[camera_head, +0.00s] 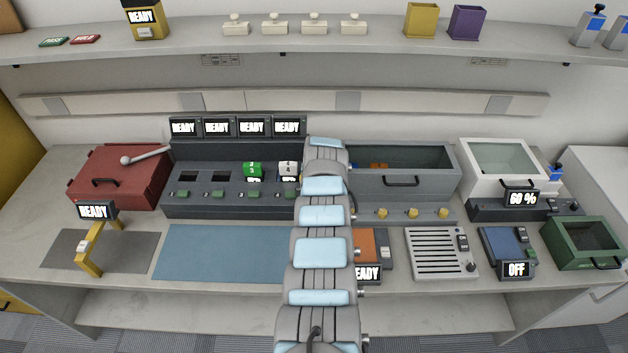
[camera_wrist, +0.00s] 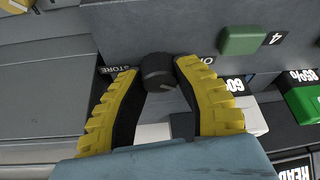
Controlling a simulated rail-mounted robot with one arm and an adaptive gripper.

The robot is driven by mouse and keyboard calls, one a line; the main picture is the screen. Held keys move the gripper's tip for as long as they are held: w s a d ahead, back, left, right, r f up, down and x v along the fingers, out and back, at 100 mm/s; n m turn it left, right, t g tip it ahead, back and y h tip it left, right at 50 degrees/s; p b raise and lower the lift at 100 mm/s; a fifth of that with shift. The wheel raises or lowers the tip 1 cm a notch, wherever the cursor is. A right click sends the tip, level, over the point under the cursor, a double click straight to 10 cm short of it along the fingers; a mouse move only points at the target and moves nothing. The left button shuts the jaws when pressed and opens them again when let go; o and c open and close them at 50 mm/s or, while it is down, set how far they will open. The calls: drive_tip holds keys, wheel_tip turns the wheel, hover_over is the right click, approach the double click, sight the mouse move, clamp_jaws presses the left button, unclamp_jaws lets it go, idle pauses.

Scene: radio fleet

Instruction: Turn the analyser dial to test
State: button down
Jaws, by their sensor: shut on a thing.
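A small black dial (camera_wrist: 158,68) sits on a dark grey panel (camera_wrist: 145,25) in the wrist view. A STORE label (camera_wrist: 115,70) is at its left, and another label (camera_wrist: 208,62), partly hidden by a finger, is at its right. My gripper (camera_wrist: 157,75) has its yellow ridged fingers shut on the dial, one on each side. Which label the dial points to is not clear. In the head view my own arm hides the dial and the gripper. The word test is not readable in either view.
A green button (camera_wrist: 240,40) marked 4 is close right of the dial. The charger rack (camera_head: 230,205) holds a green and a white battery. A grey bin (camera_head: 430,160) stands right of my arm, and a vented plate (camera_head: 437,252) lies in front. The blue mat (camera_head: 220,255) is clear.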

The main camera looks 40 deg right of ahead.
drive_tip(key=shift+f+m+h, duration=0.1)
drive_tip(key=shift+m+h, duration=0.3)
drive_tip(key=shift+m, duration=0.8)
drive_tip(key=shift+g, duration=0.3)
drive_tip(key=c, duration=0.7)
unclamp_jaws()
drive_tip(key=shift+r, duration=0.2)
drive_tip(key=shift+s+a+r, duration=0.1)
drive_tip(key=shift+a+r, duration=0.15)
drive_tip(key=shift+r, duration=0.35)
drive_tip(key=v, duration=1)
drive_tip(key=shift+s+r, duration=0.15)
drive_tip(key=shift+r, duration=0.05)
